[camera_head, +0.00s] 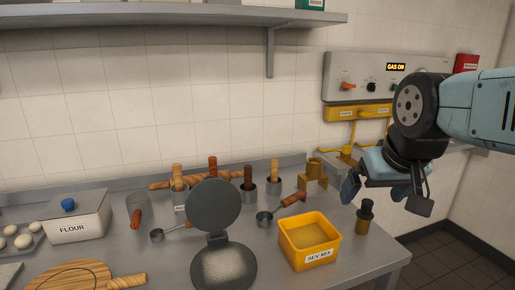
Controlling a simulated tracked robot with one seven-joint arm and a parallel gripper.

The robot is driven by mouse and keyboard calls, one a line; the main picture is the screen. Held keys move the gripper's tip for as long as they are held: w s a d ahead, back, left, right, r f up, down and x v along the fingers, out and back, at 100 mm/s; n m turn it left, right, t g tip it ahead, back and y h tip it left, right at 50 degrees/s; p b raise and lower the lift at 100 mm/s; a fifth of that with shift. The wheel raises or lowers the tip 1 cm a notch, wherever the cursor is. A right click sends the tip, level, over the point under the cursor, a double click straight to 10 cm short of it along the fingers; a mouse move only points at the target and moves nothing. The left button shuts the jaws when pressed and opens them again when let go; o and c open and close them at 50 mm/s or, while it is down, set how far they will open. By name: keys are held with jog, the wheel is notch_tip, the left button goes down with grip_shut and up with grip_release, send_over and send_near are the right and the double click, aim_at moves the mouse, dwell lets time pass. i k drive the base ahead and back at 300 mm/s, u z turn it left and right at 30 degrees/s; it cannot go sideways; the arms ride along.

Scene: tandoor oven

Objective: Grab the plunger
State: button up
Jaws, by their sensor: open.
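The plunger (363,226) looks to be the small upright piece with a dark knobbed top and a brass-coloured lower body. It stands on the steel counter near its right edge, right of the yellow tray. My gripper (386,194) is open and empty, with its fingers pointing down. It hangs above and slightly right of the plunger in the picture. I cannot tell the exact depth gap between them. A brass-coloured holder (314,172), perhaps the press body, stands further back.
A yellow SEV MIX tray (293,253) sits left of the plunger. An open round press (223,268) and ladles (265,218) lie further left. Pots with wooden handles line the back. The gas panel (365,83) is on the wall. The counter (390,259) ends at the right.

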aim_at(365, 215)
jog(key=z, duration=0.2)
jog(key=k, duration=1.55)
jog(key=u, duration=0.7)
jog(key=i, duration=1)
